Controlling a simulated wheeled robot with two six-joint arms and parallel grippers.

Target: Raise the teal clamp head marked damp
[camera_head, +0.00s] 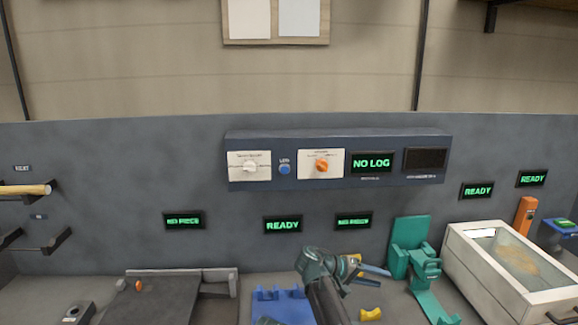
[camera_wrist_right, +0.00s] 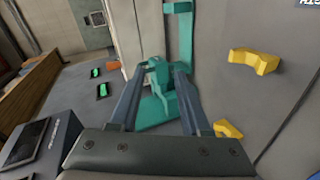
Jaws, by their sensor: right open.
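The teal clamp (camera_head: 408,250) stands on the bench right of centre, with a tall back plate and a block-shaped head (camera_head: 428,268) in front. No mark reading damp is legible on it. My right gripper (camera_head: 380,269) is just left of the clamp, pointing towards it. In the right wrist view, the clamp head (camera_wrist_right: 158,76) shows between the two spread fingers of my right gripper (camera_wrist_right: 158,84). The fingers are open, and I cannot tell whether either touches the head. My left gripper is not in view.
A white-framed box with a clear top (camera_head: 485,285) stands close right of the clamp. Yellow pieces (camera_wrist_right: 254,61) sit near it. A blue fixture (camera_head: 280,300) is left of my right arm. A control panel (camera_head: 335,160) on the back wall reads NO LOG.

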